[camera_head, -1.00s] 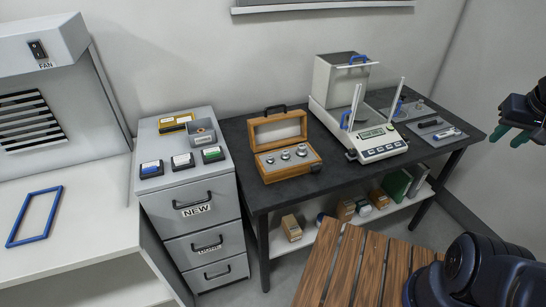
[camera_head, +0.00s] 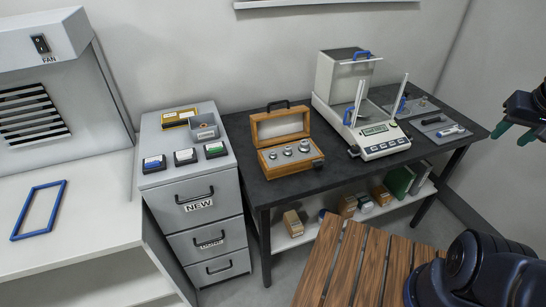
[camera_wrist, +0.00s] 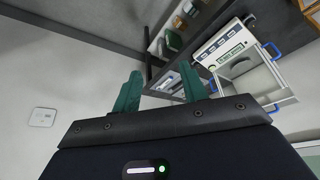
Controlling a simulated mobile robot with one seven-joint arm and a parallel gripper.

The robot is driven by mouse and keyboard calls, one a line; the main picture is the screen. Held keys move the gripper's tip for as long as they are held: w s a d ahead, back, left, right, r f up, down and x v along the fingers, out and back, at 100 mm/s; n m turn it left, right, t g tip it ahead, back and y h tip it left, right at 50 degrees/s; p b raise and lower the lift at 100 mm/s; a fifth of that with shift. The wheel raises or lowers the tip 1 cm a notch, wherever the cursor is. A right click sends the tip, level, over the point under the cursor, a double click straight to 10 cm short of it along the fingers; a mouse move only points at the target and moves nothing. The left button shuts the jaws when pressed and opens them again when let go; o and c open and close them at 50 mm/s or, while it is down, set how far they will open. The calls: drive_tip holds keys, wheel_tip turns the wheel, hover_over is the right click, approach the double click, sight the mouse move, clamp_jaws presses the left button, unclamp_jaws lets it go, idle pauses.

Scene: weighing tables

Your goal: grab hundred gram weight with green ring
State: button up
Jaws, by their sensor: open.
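A wooden weight box (camera_head: 290,163) stands open on the dark table, its lid raised at the back. Several silvery weights (camera_head: 288,152) sit in it; they are too small to tell their ring colours, so I cannot pick out the green-ringed one. My gripper (camera_head: 519,134), with green fingers, is at the far right of the head view, apart from the box and empty. In the wrist view my gripper (camera_wrist: 158,92) shows two green fingers spread apart with nothing between them.
A balance (camera_head: 381,140) with a raised glass frame stands right of the box; it also shows in the wrist view (camera_wrist: 225,45). A grey drawer cabinet (camera_head: 190,182) with small boxes stands left. A slatted wooden surface (camera_head: 350,262) is in front. A tray (camera_head: 440,130) with tools lies right.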

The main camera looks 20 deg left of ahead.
drive_tip(key=w+a+f+n+g, duration=0.1)
drive_tip(key=w+a+n, duration=0.4)
drive_tip(key=a, duration=0.4)
drive_tip(key=w+a+n+g, duration=0.1)
drive_tip(key=w+a+n, duration=0.4)
drive_tip(key=a, duration=0.4)
drive_tip(key=w+a+f+n+g, duration=0.1)
drive_tip(key=w+a+n, duration=0.35)
drive_tip(key=a, duration=0.55)
drive_tip(key=n+g, duration=0.2)
drive_tip(key=n, duration=1.1)
hover_over(273, 152)
wheel_tip(273, 152, down, 16)
drive_tip(key=shift+m, duration=0.25)
drive_tip(key=shift+s+f, duration=0.1)
drive_tip(key=shift+f, duration=4.95)
clamp_jaws()
